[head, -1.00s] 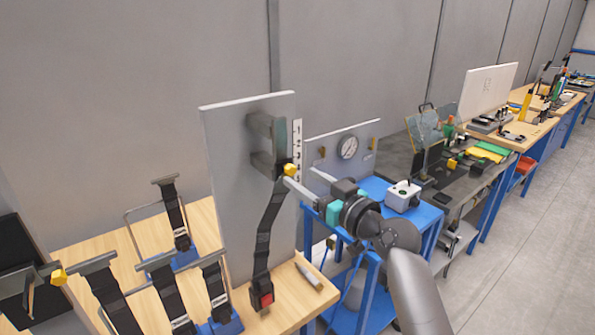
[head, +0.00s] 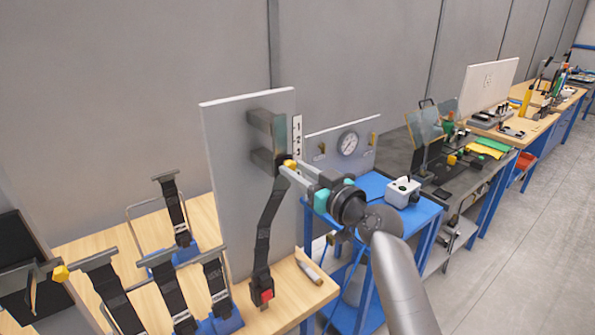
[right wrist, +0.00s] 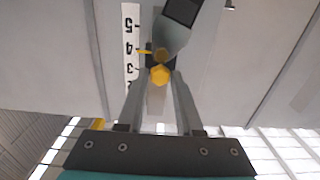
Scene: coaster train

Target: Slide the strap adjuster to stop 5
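The strap adjuster has a yellow knob (head: 290,164) and sits on a grey bracket (head: 266,160) on an upright panel (head: 228,200). A black strap (head: 266,230) runs from it down to a red buckle (head: 264,295). The number scale (right wrist: 129,50) stands beside it; the wrist view shows 3, 4 and 5 upside down, with a small yellow pointer (right wrist: 145,51) near the 4. My right gripper (head: 288,168) has its fingers on both sides of the yellow knob (right wrist: 160,75) and looks shut on it. My left gripper is out of view.
Other straps (head: 175,215) on stands fill the wooden table at the lower left. A marker-like tool (head: 309,271) lies near the table's right corner. A blue cart (head: 400,211) with a gauge panel (head: 345,144) stands just behind my right arm.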

